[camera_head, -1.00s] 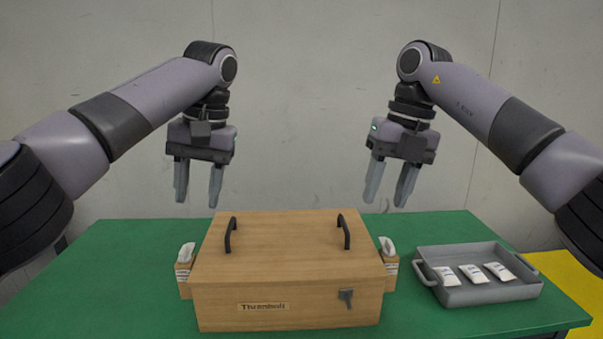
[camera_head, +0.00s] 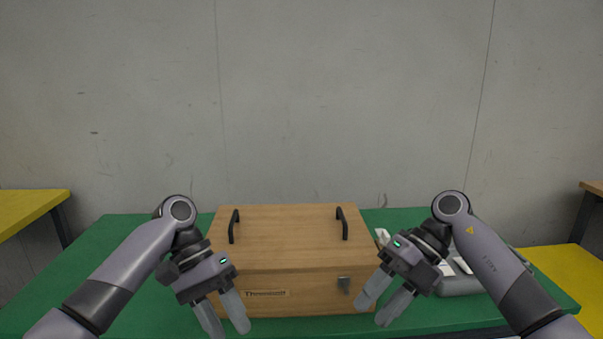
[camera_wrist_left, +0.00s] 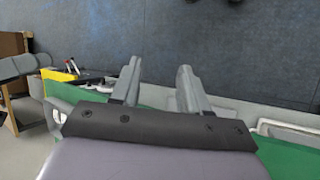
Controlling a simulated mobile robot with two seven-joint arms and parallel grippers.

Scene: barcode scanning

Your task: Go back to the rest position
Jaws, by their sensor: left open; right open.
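My left gripper (camera_head: 222,314) is open and empty, low in front of the left part of the wooden box (camera_head: 290,240). In the left wrist view its two fingers (camera_wrist_left: 157,88) are apart with nothing between them. My right gripper (camera_head: 376,306) is open and empty, low in front of the box's right end.
The box stands on a green table (camera_head: 100,260). A grey tray (camera_head: 460,285) with white packets is partly hidden behind my right arm. A yellow table (camera_head: 28,208) is at the left, another yellow surface (camera_head: 562,262) at the right. A grey wall stands behind.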

